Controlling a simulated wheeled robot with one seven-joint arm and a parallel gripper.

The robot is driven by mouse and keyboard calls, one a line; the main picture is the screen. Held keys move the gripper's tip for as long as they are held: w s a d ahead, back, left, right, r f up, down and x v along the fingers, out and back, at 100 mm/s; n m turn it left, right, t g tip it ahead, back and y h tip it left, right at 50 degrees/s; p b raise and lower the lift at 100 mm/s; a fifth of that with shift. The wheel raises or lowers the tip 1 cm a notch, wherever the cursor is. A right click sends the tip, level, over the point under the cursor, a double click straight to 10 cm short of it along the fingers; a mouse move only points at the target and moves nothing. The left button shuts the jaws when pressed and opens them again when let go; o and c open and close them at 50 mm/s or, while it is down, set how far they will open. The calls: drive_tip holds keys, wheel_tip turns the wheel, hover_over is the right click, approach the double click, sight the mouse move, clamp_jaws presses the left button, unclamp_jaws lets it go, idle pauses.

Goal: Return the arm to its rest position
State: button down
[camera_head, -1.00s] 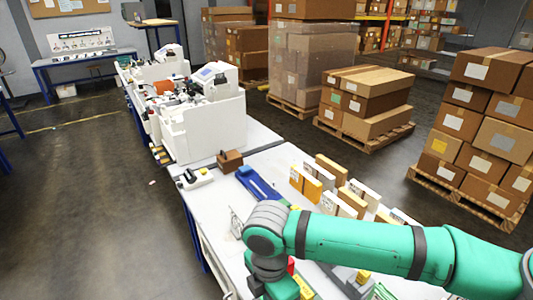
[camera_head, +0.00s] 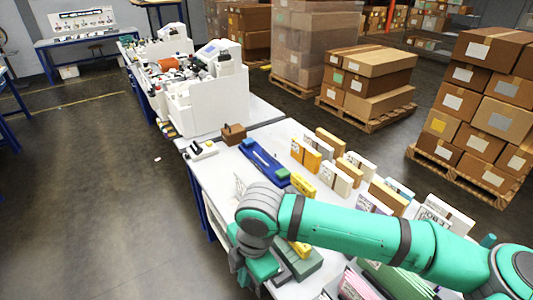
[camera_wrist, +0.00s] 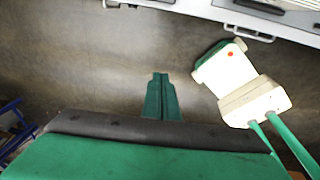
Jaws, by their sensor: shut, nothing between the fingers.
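My green arm (camera_head: 350,226) reaches across the near end of the white table in the head view, bending down at a grey joint (camera_head: 262,205). Its lower part hangs at the table's left edge, and the fingertips cannot be made out there. In the wrist view my gripper (camera_wrist: 160,88) shows two green fingers pressed together, with nothing between them. They are over bare dark floor, clear of any object. A pale table edge (camera_wrist: 200,12) runs along the top of that view.
The white table (camera_head: 215,175) holds a blue tool (camera_head: 263,160), a brown block (camera_head: 233,133) and several small boxes (camera_head: 305,155). A white plotter-like machine (camera_head: 205,105) stands beyond. Stacked cartons on pallets (camera_head: 490,115) are at right. The floor at left (camera_head: 90,210) is open.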

drive_tip(key=w+a+r+m+t+y, duration=0.1)
drive_tip(key=a+r+y, duration=0.4)
drive_tip(key=a, duration=0.6)
drive_tip(key=w+a+r+t+y, duration=0.1)
drive_tip(key=a+r+y, duration=0.3)
drive_tip(key=a, duration=0.6)
drive_tip(key=w+a+r+m+t+y, duration=0.2)
drive_tip(key=w+r+m+t+y, duration=0.2)
drive_tip(key=r+m+t+y, duration=0.5)
drive_tip(key=w+d+f+m+t+h, duration=0.2)
drive_tip(key=d+f+m+t+h, duration=0.3)
drive_tip(key=d+m+t+h, duration=0.4)
drive_tip(key=s+d+f+m+g+h, duration=0.1)
drive_tip(key=s+d+f+m+h, duration=0.25)
drive_tip(key=f, duration=0.35)
drive_tip(key=s+d+f+m+h, duration=0.2)
drive_tip(key=d+f+m+h, duration=0.25)
drive_tip(key=f, duration=0.25)
drive_tip(key=s+d+f+g+h, duration=0.1)
drive_tip(key=s+d+f, duration=0.2)
drive_tip(key=s, duration=0.6)
drive_tip(key=s+d+f+n+g+h, duration=0.1)
drive_tip(key=s+d+f, duration=0.3)
drive_tip(key=s, duration=0.4)
drive_tip(key=s+d+f+n+g+h, duration=0.1)
drive_tip(key=s+d+f, duration=0.3)
drive_tip(key=s, duration=0.5)
drive_tip(key=shift+s+f+g, duration=0.3)
drive_tip(key=shift+f+g, duration=0.2)
drive_tip(key=shift+f, duration=0.45)
